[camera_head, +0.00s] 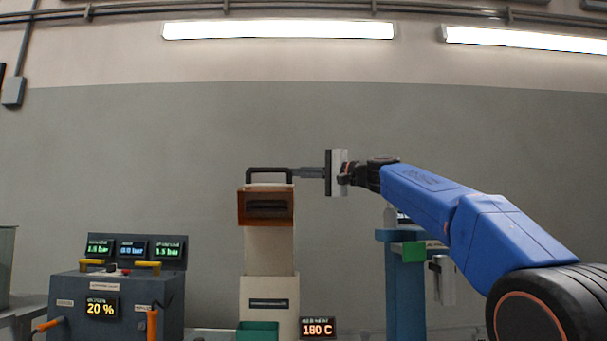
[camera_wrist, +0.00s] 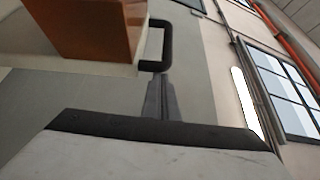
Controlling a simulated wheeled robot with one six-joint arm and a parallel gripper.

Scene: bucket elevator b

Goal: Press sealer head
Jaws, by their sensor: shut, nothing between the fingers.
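The sealer is a tall cream column (camera_head: 268,250) with a brown-orange head (camera_head: 243,208) that has a dark slot in front. A black loop handle (camera_head: 270,170) stands on top of the head. In the wrist view the orange head (camera_wrist: 95,30) is at upper left, with the black handle (camera_wrist: 165,45) beside it. My gripper (camera_head: 294,173) is shut and empty, pointing left at the right end of the handle. In the wrist view its fingertips (camera_wrist: 161,78) end close to the handle. I cannot tell whether they touch it.
A "180 C" display (camera_head: 318,328) and a green bin (camera_head: 257,332) are at the sealer's foot. A control box (camera_head: 110,300) with screens is at left. A blue post (camera_head: 405,290) stands at right beneath my arm. The wall space above the sealer is clear.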

